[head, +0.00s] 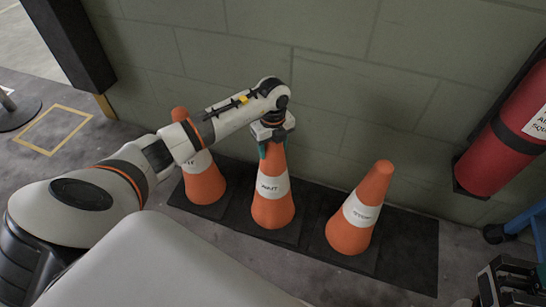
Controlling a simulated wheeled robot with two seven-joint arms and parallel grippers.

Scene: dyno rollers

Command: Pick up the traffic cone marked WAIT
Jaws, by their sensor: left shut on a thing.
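Three orange cones with white bands stand in a row by the wall. The middle cone marked WAIT (272,204) stands upright, and its label faces me. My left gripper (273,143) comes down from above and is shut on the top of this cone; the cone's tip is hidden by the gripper. My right gripper (508,284) shows partly at the lower right corner, away from the cones. I cannot tell whether it is open or shut.
Another cone (205,187) stands at left, partly behind my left arm, and a third cone (358,217) stands at right. A dark mat (408,247) lies under them. A red extinguisher (508,135) hangs on the block wall (340,90) at right.

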